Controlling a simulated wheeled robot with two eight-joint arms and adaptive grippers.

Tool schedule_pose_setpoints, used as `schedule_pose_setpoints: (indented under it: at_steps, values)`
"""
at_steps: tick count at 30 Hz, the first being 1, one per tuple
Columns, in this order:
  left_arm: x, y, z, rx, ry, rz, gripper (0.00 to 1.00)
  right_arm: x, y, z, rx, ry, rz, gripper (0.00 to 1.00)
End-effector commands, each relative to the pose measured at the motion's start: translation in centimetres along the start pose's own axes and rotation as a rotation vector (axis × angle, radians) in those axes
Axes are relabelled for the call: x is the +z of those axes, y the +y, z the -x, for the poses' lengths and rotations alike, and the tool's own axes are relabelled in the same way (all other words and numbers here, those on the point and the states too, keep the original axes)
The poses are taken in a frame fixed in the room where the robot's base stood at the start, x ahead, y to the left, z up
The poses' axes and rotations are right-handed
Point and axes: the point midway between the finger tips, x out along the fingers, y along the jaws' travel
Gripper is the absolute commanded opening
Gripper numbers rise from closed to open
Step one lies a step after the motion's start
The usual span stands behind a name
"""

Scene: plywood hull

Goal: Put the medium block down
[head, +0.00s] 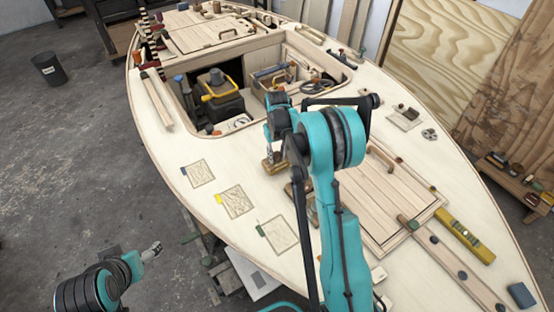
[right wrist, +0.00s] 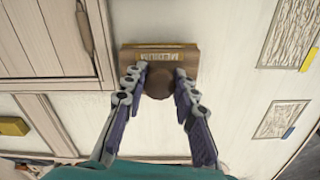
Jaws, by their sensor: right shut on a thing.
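The medium block (right wrist: 130,60) is a brown wooden block with a round knob and a label reading MEDIUM, upside down in the right wrist view. In the head view the block (head: 270,166) shows below my right gripper (head: 275,150). The right gripper (right wrist: 158,88) is shut on the knob, one finger on each side. The block is over the pale plywood deck; I cannot tell whether it touches it. My left gripper (head: 152,250) is at the lower left, off the hull and away from the block; its fingers are too small to judge.
Three square textured pads lie on the deck, with a blue tab (head: 198,173), a yellow tab (head: 236,202) and a green tab (head: 279,234). A slatted hatch (head: 385,195) and a yellow level (head: 464,236) lie right. An open cockpit with tools lies behind.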

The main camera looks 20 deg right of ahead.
Motion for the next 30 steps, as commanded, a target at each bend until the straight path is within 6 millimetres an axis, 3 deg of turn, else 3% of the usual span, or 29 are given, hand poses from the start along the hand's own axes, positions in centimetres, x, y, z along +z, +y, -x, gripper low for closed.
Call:
schedule_pose_setpoints:
  at_steps: [3,14,15,16,26,30]
  values:
    - [0.4,0.0,-0.6,0.0,0.0,0.0,0.74,0.0,0.0,-1.5,0.0,0.0,0.0,0.04]
    - [0.6,0.0,-0.8,0.0,0.0,0.0,0.74,0.0,0.0,-1.9,0.0,0.0,0.0,0.04]
    - [0.5,0.0,-0.7,0.0,0.0,0.0,0.74,0.0,0.0,-1.8,0.0,0.0,0.0,0.38]
    - [0.5,0.0,-0.7,0.0,0.0,0.0,0.74,0.0,0.0,-1.7,0.0,0.0,0.0,0.46]
    - [0.4,0.0,-0.6,0.0,0.0,0.0,0.74,0.0,0.0,-1.6,0.0,0.0,0.0,0.48]
    - [0.1,0.0,-0.1,0.0,0.0,0.0,0.74,0.0,0.0,-0.2,0.0,0.0,0.0,0.48]
